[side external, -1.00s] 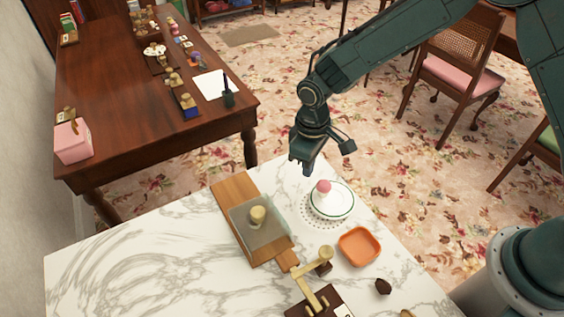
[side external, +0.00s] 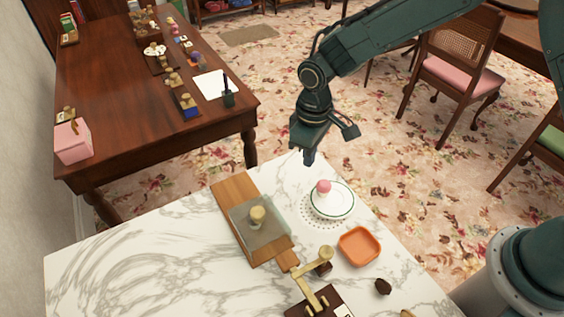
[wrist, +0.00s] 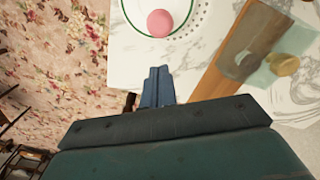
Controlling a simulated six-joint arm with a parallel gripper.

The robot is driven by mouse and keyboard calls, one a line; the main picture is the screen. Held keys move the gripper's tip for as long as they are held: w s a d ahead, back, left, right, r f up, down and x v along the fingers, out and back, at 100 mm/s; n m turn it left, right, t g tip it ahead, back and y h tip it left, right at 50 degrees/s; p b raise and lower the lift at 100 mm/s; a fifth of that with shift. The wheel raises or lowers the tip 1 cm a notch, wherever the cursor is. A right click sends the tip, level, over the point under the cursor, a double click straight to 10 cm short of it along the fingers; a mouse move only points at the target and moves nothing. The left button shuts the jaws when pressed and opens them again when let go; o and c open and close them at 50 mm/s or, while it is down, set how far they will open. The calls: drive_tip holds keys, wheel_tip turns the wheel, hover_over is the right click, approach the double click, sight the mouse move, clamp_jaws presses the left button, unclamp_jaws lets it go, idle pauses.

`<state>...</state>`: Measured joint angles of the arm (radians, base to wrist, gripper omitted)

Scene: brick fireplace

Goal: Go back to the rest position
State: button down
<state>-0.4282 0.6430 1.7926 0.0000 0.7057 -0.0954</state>
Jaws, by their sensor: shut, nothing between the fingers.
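My gripper (side external: 309,157) hangs above the far edge of the white marble table (side external: 160,262), pointing down. Its fingers are shut with nothing between them, as the wrist view (wrist: 158,88) also shows. Below and to its right, a pink ball-like thing (side external: 323,187) sits on a white plate with a green rim (side external: 345,207). They are apart from the gripper. The plate shows at the top of the wrist view, with the pink thing (wrist: 160,23) on it.
A wooden board (side external: 233,190) bears a translucent cover with a brass knob (side external: 257,215). An orange dish (side external: 359,246), a brass-handled device (side external: 312,290) and a dark lump (side external: 383,286) are nearer. A brown wooden desk (side external: 130,110) stands behind at left. Space around the gripper is clear.

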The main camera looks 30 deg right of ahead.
drive_tip(key=s+d+r+m+t, duration=0.1)
drive_tip(key=s+d+r, duration=0.4)
drive_tip(key=r, duration=0.4)
drive_tip(key=s+d+r+m+t, duration=0.2)
drive_tip(key=s+d+r, duration=0.1)
drive_tip(key=d+r, duration=0.5)
drive_tip(key=s+d+r+m+t, duration=0.1)
drive_tip(key=s+d+r, duration=0.2)
drive_tip(key=s, duration=0.5)
drive_tip(key=s+d+r+m+t, duration=0.1)
drive_tip(key=s+d+r+m, duration=0.1)
drive_tip(key=s, duration=0.6)
drive_tip(key=shift+s+d+r+t, duration=0.3)
drive_tip(key=shift+s+d+r, duration=0.1)
drive_tip(key=shift+d, duration=0.35)
drive_tip(key=shift+w, duration=0.2)
